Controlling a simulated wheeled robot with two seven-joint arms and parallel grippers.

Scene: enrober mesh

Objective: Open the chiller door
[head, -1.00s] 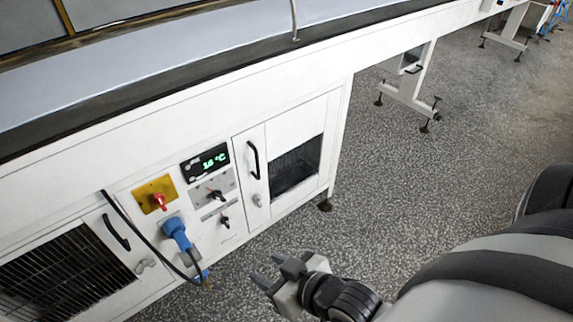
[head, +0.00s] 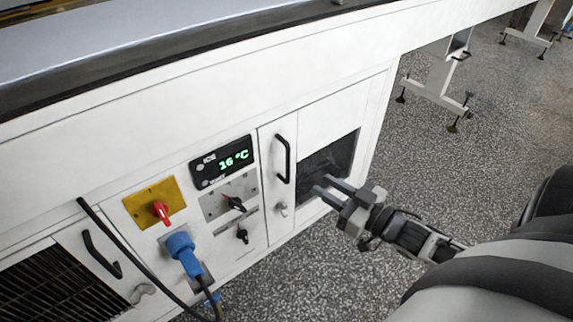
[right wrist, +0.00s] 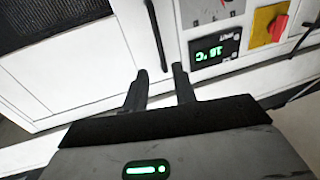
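The chiller door, a white panel (head: 322,118) with a dark mesh window, is on the right part of the white machine front in the head view and looks shut. Its black bar handle (head: 283,158) stands upright near its left edge, with a small grey latch (head: 283,209) below. My right gripper (head: 325,186) is open and empty, in front of the mesh window, right of and below the handle. In the right wrist view the two fingers (right wrist: 159,70) are spread, and the handle (right wrist: 156,36) lies beyond the gap, apart from them. My left gripper is out of view.
Left of the door are a green 16 °C display (head: 222,161), black knobs, a red switch (head: 161,210) and a blue plug (head: 183,250) with a black cable. A second door handle (head: 101,254) is at the far left. Speckled floor (head: 460,190) is open at right.

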